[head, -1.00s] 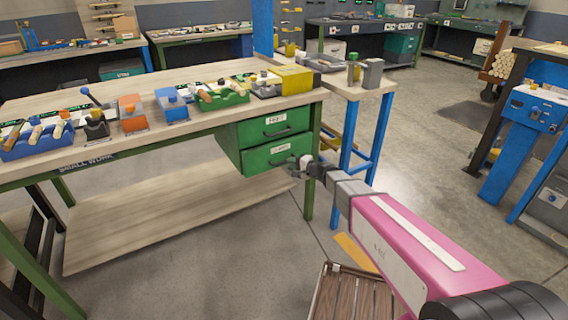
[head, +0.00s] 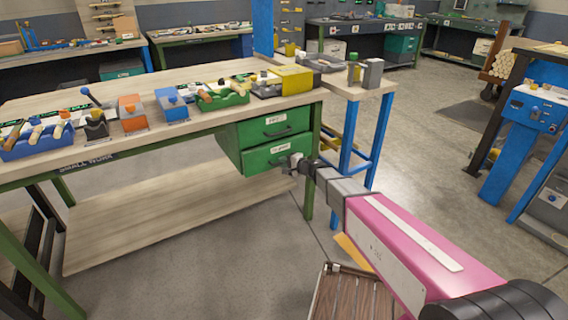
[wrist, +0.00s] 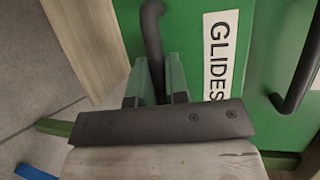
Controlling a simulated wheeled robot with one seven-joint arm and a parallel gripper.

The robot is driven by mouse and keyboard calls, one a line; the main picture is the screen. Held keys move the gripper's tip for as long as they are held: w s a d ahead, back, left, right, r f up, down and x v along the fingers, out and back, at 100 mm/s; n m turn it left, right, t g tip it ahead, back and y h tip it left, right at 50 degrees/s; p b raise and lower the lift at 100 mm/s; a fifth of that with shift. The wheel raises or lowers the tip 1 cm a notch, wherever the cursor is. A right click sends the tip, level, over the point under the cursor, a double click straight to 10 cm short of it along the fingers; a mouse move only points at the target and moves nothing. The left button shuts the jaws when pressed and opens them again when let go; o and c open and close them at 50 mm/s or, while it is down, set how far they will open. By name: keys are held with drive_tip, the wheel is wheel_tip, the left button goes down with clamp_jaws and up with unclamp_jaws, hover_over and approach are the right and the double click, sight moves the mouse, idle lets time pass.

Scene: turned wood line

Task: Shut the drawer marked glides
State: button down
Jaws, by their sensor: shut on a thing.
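The green drawer marked glides (head: 262,158) is the lower of two in the cabinet under the workbench. In the wrist view its front (wrist: 190,30) fills much of the upper middle, with the white GLIDES label (wrist: 217,55) beside its dark bar handle (wrist: 152,25). In the head view the front seems to stand out slightly from the drawer above; how far is unclear. My gripper (head: 297,161) is at the right end of this handle. In the wrist view its green-tipped fingers (wrist: 158,80) are shut on the handle, one on each side, hiding part of it.
The upper green drawer (head: 258,128) has its own handle (wrist: 300,70), close by in the wrist view. Green and blue table legs (head: 346,165) stand right of the drawers. A slatted wooden crate (head: 345,300) is on the floor below my arm. Open floor lies to the right.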

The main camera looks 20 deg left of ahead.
drive_tip(key=w+a, duration=0.2)
drive_tip(key=a, duration=0.1)
drive_tip(key=shift+w, duration=0.35)
drive_tip(key=c, duration=1.4)
unclamp_jaws()
drive_tip(key=v, duration=1.1)
drive_tip(key=shift+d, duration=0.1)
